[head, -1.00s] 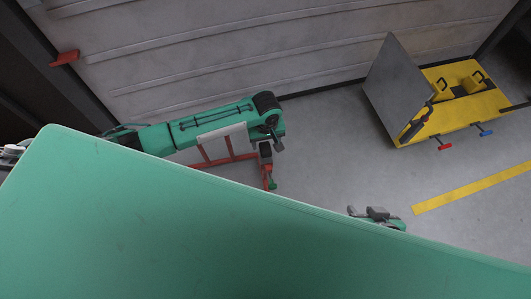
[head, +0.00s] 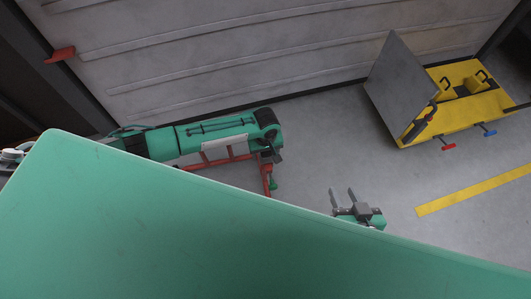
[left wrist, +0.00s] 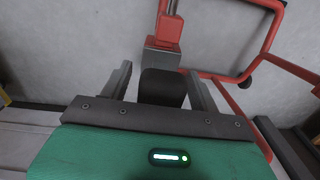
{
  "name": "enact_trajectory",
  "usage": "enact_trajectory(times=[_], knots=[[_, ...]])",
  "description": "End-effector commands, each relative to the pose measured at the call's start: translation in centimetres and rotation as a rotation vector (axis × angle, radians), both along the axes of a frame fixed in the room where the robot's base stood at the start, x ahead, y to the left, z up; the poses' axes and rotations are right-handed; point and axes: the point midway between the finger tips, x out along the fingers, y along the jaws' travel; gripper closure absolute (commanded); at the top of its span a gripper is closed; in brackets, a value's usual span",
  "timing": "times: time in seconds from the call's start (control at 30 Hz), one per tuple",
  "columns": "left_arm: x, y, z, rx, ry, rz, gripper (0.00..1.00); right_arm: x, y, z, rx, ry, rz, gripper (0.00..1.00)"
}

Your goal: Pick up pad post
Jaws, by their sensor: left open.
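The pad post shows in the left wrist view as a red upright with a grey block and a black pad (left wrist: 161,87). My left gripper (left wrist: 162,92) is open, with one finger on each side of the pad. The pad appears closer to the right-hand finger; I cannot tell whether it touches. In the head view my left gripper (head: 273,153) is small and dark at the end of the green arm, and it hides most of the pad post there. My right gripper (head: 344,199) is open and empty, its two fingers apart, lower and to the right.
Red tube framing (left wrist: 281,45) stands beside the post and also shows under my left arm in the head view (head: 228,156). A yellow unit (head: 460,112) with a tilted grey plate (head: 400,85) is at right. A yellow line (head: 470,190) marks otherwise clear floor.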

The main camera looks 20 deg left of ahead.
Motion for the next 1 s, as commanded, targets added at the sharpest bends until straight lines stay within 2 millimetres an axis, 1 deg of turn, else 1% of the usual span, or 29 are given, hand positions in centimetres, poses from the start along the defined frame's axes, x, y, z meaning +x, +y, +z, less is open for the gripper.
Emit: enact_trajectory(times=[0.27,0.3,0.47,0.5,0.57,0.83,1.0], knots=[[0.02,-0.02,-0.23,-0.001,0.0,0.0,0.38,0.01,0.19,0.07,0.008,-0.012,0.002,0.64],[0.02,-0.02,-0.23,-0.001,0.0,0.0,0.4,0.01,0.19,0.07,0.008,-0.011,0.0,0.64],[0.01,-0.03,-0.22,-0.001,0.0,0.0,0.72,0.01,0.18,0.05,0.007,-0.011,0.001,0.64],[0.01,-0.03,-0.22,-0.001,0.0,0.0,0.79,0.0,0.19,0.04,0.007,-0.011,0.001,0.64],[0.01,-0.03,-0.22,-0.001,0.0,0.0,0.9,-0.01,0.19,0.03,0.007,-0.011,0.001,0.64],[0.04,-0.03,-0.12,0.0,-0.001,0.0,0.9,-0.04,0.19,0.02,0.007,-0.007,0.001,0.64],[0.03,-0.04,0.55,-0.002,-0.001,0.0,0.9,-0.17,0.02,-0.04,-0.004,0.011,0.002,0.64]])
